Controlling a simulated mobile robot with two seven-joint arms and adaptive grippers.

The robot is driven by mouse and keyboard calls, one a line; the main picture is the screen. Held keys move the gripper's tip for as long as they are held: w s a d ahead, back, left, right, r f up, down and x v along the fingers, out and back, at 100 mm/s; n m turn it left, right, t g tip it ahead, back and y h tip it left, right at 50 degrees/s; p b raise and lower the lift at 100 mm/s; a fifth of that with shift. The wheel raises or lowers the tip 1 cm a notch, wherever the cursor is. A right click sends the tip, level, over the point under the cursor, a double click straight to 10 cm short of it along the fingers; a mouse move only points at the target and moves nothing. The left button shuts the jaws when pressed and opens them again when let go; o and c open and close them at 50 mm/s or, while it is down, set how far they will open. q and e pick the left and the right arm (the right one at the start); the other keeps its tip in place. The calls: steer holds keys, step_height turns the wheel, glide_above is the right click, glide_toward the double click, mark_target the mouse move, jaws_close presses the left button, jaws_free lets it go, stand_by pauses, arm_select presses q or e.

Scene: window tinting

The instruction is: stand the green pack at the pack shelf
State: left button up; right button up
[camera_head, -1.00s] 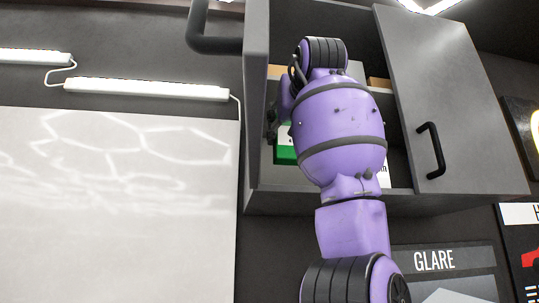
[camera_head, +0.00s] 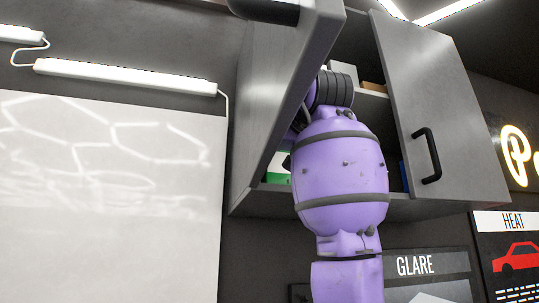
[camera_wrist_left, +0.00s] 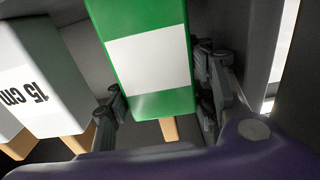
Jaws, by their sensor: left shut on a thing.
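The green pack (camera_wrist_left: 148,55) with a blank white label fills the upper middle of the left wrist view. My left gripper (camera_wrist_left: 160,100) is shut on it, one finger at each side. In the head view only a small green and white part of the pack (camera_head: 277,178) shows inside the open wall cabinet, left of my purple arm. My arm hides the rest of the pack and most of the gripper there. The pack shelf is probably inside this cabinet (camera_head: 255,110), but no label for it can be read. My right gripper is not in view.
A white pack marked "15 cm" (camera_wrist_left: 35,80) stands left of the green pack, with tan pieces (camera_wrist_left: 165,128) below. A blue item (camera_head: 403,176) sits inside.

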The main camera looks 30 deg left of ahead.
arm_select(q)
steer(key=shift+d, duration=0.4)
steer(key=shift+f, duration=0.1)
steer(key=o, duration=1)
steer(key=shift+c, duration=0.2)
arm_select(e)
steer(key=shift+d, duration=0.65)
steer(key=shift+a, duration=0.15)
arm_select(q)
steer(key=shift+s+d, duration=0.15)
steer(key=v, duration=1.1)
steer(key=shift+s+d, duration=0.2)
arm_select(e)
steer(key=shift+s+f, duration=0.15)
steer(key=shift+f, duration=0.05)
